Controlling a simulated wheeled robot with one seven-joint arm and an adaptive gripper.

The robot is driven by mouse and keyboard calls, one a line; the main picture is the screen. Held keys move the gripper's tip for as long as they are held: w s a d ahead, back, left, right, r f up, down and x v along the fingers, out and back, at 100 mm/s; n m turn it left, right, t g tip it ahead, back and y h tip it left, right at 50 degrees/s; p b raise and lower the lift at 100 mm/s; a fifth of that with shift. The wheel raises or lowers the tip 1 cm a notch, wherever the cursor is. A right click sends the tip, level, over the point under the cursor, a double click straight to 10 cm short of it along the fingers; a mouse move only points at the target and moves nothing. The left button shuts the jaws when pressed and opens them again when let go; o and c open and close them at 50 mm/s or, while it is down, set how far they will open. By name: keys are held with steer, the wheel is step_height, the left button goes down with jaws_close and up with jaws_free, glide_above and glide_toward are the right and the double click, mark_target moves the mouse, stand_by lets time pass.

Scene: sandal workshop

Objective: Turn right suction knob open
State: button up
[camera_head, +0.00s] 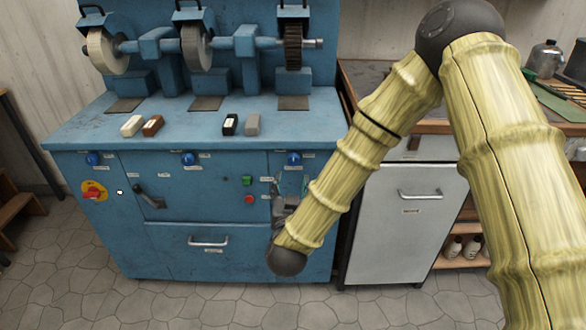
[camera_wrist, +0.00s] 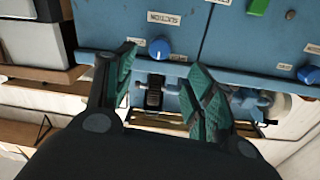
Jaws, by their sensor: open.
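The right suction knob (camera_head: 293,158) is a blue round knob at the upper right of the blue machine's front panel. It also shows in the wrist view (camera_wrist: 159,48), beside a label reading SUCTION upside down. Its pointer direction is too small to tell. My gripper (camera_head: 290,185) is open, just below the knob in the head view and partly hidden by my arm. In the wrist view, my gripper's teal-padded fingers (camera_wrist: 160,67) are spread, with the knob seen beyond and between their tips. I cannot tell whether they touch the panel.
Two other blue knobs (camera_head: 188,158) sit along the panel. A green button (camera_head: 247,180) and red button (camera_head: 249,199) lie left of my gripper. The blue worktop (camera_head: 190,135) juts above the panel. A grey cabinet (camera_head: 402,220) stands close on the right.

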mark_target(293, 161)
steer(key=w, duration=0.9)
steer(key=shift+w+d, duration=0.25)
steer(key=shift+w, duration=0.1)
steer(key=c, duration=1)
